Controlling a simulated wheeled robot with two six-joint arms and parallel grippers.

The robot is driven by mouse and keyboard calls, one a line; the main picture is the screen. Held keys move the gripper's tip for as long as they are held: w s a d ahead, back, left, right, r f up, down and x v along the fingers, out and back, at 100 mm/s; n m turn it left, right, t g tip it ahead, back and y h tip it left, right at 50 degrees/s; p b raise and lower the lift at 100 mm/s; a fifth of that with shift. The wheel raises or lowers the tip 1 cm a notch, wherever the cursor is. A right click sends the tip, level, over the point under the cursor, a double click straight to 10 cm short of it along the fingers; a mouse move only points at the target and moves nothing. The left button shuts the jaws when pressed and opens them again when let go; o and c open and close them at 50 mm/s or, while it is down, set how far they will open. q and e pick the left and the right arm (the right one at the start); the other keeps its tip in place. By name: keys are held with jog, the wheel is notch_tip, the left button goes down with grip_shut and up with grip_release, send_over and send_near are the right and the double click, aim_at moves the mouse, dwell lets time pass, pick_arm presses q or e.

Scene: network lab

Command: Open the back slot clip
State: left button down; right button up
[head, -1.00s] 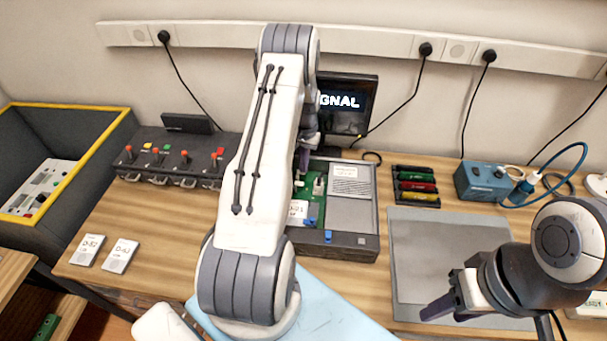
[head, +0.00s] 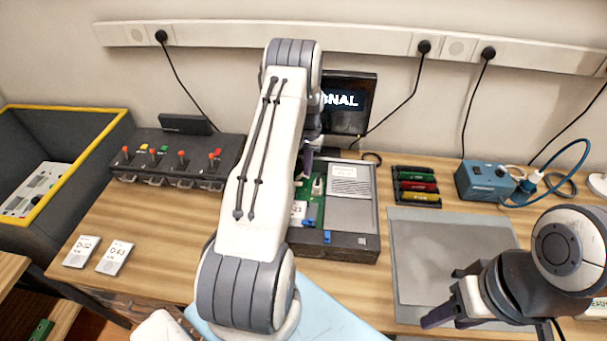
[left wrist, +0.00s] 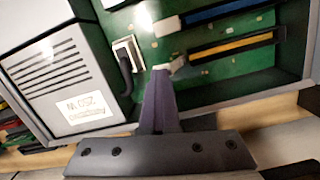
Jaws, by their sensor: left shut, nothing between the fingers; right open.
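An open grey device (head: 348,243) with a green circuit board (left wrist: 215,60) lies on the bench. In the left wrist view a dark slot with a yellow strip (left wrist: 232,46) runs beside a blue slot (left wrist: 228,10). A small pale clip (left wrist: 178,65) sits at the end of the dark slot. My left gripper (head: 306,172) is shut and empty over the board; in the left wrist view its fingertips (left wrist: 160,70) are right beside this clip. I cannot tell whether they touch. My left arm hides part of the device in the head view. My right gripper (head: 450,296) is open above the grey mat.
A grey mat (head: 450,235) lies right of the device. Behind are a rack of coloured modules (head: 416,186), a blue box (head: 485,181) with a cable and a monitor (head: 348,100). A switch panel (head: 175,160) and two white cards (head: 82,252) are at left.

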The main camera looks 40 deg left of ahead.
pick_arm(q)
jog(key=shift+w+a+f+t+y, duration=0.15)
jog(key=shift+w+a, duration=0.15)
jog(key=shift+a, duration=0.3)
jog(key=shift+w+a+t+y, duration=0.15)
jog(key=shift+w+a, duration=0.15)
jog(key=shift+a, duration=0.3)
jog(key=shift+w+a+f, duration=0.15)
jog(key=shift+a+f, duration=0.1)
jog(key=shift+a, duration=0.1)
notch_tip(320, 180, up, 11)
jog(key=b, duration=0.2)
jog(key=shift+w+a+f, duration=0.15)
jog(key=shift+w, duration=0.25)
pick_arm(e)
jog(key=shift+w+a+f, duration=0.1)
jog(key=shift+a+f, duration=0.05)
jog(key=shift+f, duration=0.45)
jog(key=shift+w+a+f, duration=0.1)
jog(key=shift+a+f, duration=0.05)
jog(key=shift+f, duration=0.45)
